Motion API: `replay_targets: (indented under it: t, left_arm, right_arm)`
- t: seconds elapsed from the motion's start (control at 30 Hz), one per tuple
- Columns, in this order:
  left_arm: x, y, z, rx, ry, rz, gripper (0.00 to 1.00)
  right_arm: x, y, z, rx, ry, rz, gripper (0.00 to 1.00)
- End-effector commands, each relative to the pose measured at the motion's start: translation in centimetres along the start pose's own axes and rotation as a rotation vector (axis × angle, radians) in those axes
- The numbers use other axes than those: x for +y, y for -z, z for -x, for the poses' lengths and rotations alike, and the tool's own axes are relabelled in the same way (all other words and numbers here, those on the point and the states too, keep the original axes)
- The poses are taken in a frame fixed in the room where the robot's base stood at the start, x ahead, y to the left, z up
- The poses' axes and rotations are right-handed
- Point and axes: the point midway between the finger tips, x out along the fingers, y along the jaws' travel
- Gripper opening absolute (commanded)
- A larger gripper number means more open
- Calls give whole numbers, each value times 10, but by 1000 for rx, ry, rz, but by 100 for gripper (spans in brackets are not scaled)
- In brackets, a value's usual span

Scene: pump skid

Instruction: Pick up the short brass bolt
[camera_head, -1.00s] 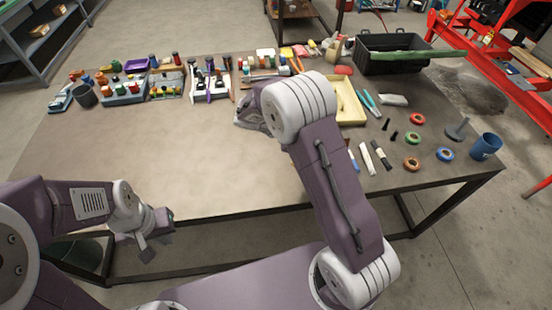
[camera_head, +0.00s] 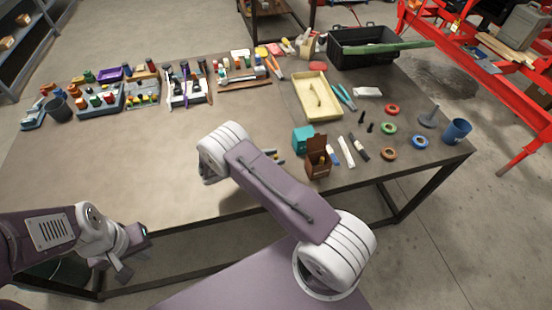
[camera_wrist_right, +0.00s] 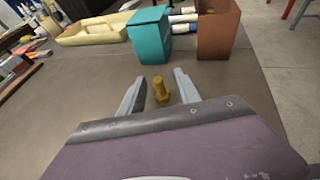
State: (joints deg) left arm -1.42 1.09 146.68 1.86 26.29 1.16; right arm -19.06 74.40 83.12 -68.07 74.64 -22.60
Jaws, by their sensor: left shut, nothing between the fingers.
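The short brass bolt (camera_wrist_right: 160,90) is on the table between the spread fingers of my right gripper (camera_wrist_right: 158,92) in the right wrist view. A gap shows on both sides of the bolt, so neither finger touches it. The right gripper is open. In the head view my right arm hides most of that gripper and the bolt. My left gripper (camera_head: 128,255) is shut and empty at the lower left, by the table's front edge.
A teal box (camera_wrist_right: 149,34) and a brown open box (camera_wrist_right: 217,30) stand just beyond the bolt. A cream tray (camera_head: 317,97), markers, tape rolls and a blue cup (camera_head: 456,132) lie to the right. Crowded racks line the back left. The table's left middle (camera_head: 130,160) is clear.

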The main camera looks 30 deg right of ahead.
Motion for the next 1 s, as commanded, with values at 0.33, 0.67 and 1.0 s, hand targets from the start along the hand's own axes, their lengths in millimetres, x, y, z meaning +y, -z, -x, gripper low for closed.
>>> replay_targets:
  t: [0.33,0.67,1.0]
  left_arm:
    - [0,1,10,0,0,0,0]
    - [0,1,10,0,0,0,0]
    - [0,1,10,0,0,0,0]
  right_arm:
    - [2,-3,-40,1,0,-1,39]
    - [2,-3,-39,0,0,-1,0]
    - [2,-8,-37,0,1,-1,0]
